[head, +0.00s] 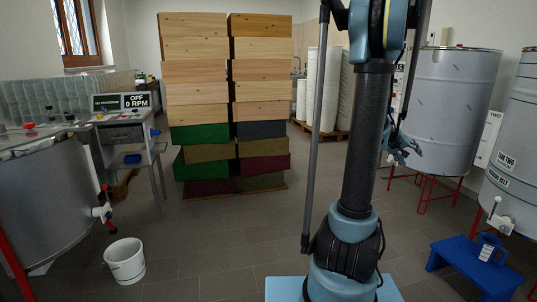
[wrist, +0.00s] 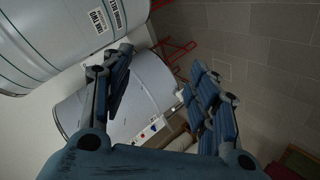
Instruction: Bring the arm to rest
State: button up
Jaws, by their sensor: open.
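My arm stands upright in front of the head camera. My gripper (head: 402,147) shows at the right of my arm, partly hidden behind it, at about the height of the tanks. In the wrist view my gripper (wrist: 165,90) has its two blue fingers spread wide apart. Nothing is between the fingers. A steel tank (wrist: 150,85) lies beyond the fingertips, apart from them.
Stacked wooden boxes (head: 195,60) stand behind. A white bucket (head: 125,262) is on the floor at left. The middle floor is clear.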

jog(key=s+a+f+y, duration=0.1)
jog(key=s+a+y, duration=0.1)
jog(key=s+a, duration=0.35)
jog(key=s+a+y, duration=0.1)
jog(key=s+a, duration=0.2)
jog(key=a, duration=0.6)
jog(key=s+a+f+y, duration=0.15)
jog(key=s+a, duration=0.25)
jog(key=a, duration=0.4)
jog(key=s+a+f+n+g+y, duration=0.1)
jog(key=s+a+f+y, duration=0.2)
jog(key=s+a, duration=0.6)
jog(key=s+a+f+n+g+y, duration=0.1)
jog(key=s+a+f+y, duration=0.2)
jog(key=s+a, duration=0.6)
jog(key=shift+f+n, duration=0.4)
jog(key=shift+f, duration=0.45)
jog(key=shift+c, duration=0.5)
